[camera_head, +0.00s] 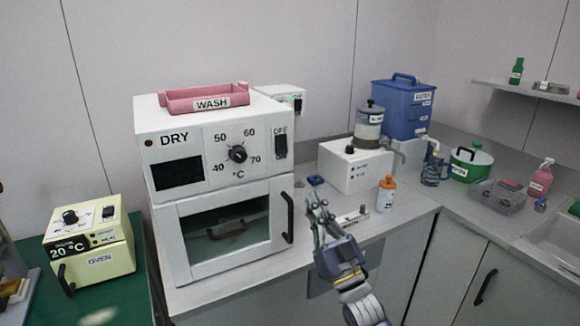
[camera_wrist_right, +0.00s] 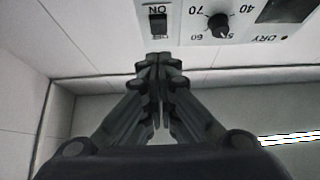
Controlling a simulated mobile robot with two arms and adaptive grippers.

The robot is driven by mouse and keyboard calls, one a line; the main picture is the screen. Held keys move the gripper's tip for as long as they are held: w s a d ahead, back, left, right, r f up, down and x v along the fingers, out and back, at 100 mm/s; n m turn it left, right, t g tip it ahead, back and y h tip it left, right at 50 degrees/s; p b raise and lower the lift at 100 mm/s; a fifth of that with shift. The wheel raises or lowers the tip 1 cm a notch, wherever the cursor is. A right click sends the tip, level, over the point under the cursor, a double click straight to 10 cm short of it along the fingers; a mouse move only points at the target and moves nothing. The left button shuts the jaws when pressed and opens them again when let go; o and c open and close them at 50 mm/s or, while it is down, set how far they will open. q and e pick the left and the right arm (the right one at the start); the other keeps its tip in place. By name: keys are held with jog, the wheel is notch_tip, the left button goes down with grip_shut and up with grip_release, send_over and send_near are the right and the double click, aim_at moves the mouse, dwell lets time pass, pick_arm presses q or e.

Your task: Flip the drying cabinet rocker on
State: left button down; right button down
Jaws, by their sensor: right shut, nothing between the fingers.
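The white drying cabinet (camera_head: 178,206), marked DRY, stands on the counter. Its black rocker (camera_head: 281,147) is at the right end of the panel, with OFF above it. The rocker also shows upside down in the right wrist view (camera_wrist_right: 158,24), with ON at its other end. Which way it is tipped is hard to tell. The cabinet's display (camera_head: 178,174) is dark. My right gripper (camera_head: 317,200) is shut and empty, to the right of the cabinet door and lower than the rocker. In the right wrist view its fingertips (camera_wrist_right: 158,60) appear just under the rocker. My left gripper is not in view.
A temperature dial (camera_head: 238,153) sits left of the rocker. A pink WASH tray (camera_head: 207,99) is on top of the cabinet. The door handle (camera_head: 290,217) sticks out near my right gripper. An orange-capped bottle (camera_head: 386,195) stands right of it. A cream oven (camera_head: 95,258) is at left.

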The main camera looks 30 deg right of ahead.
jog(key=shift+s+r, duration=0.2)
jog(key=shift+r, duration=0.35)
jog(key=p, duration=0.2)
send_near(281, 139)
notch_tip(281, 139, up, 3)
jog(key=shift+w+f+b, duration=0.15)
jog(key=shift+w+b, duration=0.5)
jog(key=shift+w, duration=0.25)
jog(key=shift+w+f+b, duration=0.15)
jog(key=shift+w+b, duration=0.5)
jog(key=shift+w, duration=0.25)
